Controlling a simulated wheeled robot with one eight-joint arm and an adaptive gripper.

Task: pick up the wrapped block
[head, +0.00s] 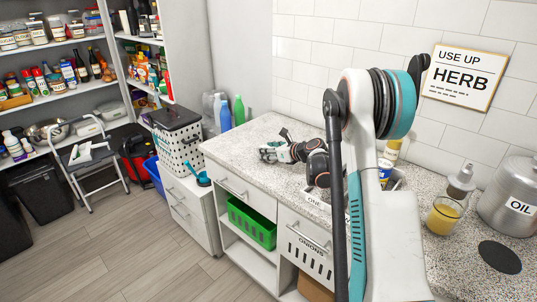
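I cannot make out a wrapped block for certain in the head view. My gripper (268,153) is low over the speckled counter (235,143), near its front edge, pointing left. It is small in the picture, so I cannot tell whether its fingers are open or closed on something. My arm covers much of the middle of the counter and hides what stands behind it.
A glass of yellow liquid (444,216), a soap dispenser (461,180) and an oil canister (512,200) stand at right. A perforated white hamper (180,150) stands left of the counter. A step stool (90,170) stands before stocked shelves (55,99). The floor's middle is clear.

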